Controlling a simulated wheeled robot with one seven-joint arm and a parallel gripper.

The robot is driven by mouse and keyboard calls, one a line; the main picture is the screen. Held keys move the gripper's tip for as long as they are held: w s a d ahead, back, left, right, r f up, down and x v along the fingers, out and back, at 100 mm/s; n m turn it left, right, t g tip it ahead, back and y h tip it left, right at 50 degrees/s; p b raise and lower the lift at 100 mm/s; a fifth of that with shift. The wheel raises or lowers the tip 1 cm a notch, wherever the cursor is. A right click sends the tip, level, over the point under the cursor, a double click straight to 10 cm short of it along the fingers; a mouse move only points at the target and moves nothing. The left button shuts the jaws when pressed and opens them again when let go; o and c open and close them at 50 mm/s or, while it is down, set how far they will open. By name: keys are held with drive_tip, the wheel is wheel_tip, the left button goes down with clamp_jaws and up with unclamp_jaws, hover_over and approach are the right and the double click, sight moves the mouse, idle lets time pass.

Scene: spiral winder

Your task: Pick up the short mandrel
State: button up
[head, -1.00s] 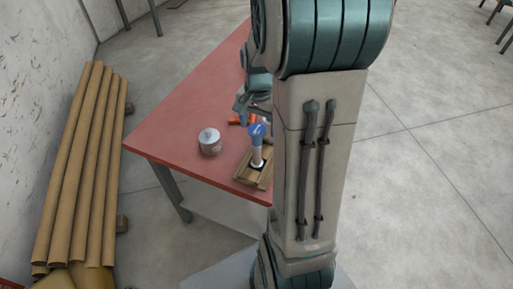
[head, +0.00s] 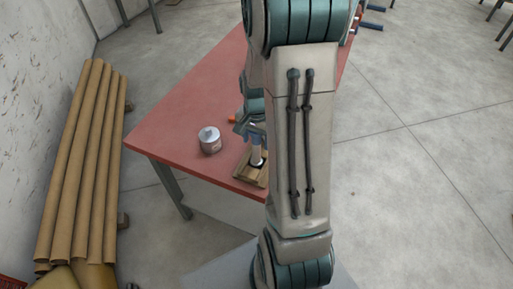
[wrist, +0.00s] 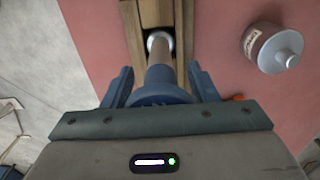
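My gripper (wrist: 159,72) is open, one finger on each side, with gaps visible beside the shaft. In the head view, my gripper (head: 250,130) is over the mandrel's top and hides most of the blue head. The holder also shows in the wrist view (wrist: 137,42).
A lidded jar (head: 209,142) stands on the red table (head: 180,125) left of the holder; it shows at the right of the wrist view (wrist: 270,47). My arm hides the table's right side.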

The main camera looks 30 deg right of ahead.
drive_tip(key=c, duration=0.7)
drive_tip(key=shift+r, duration=0.15)
wheel_tip(320, 180, up, 10)
drive_tip(key=shift+f+b, duration=0.1)
drive_tip(key=shift+b, duration=0.3)
drive_tip(key=shift+r+p, duration=1.8)
drive_tip(key=shift+r, duration=0.75)
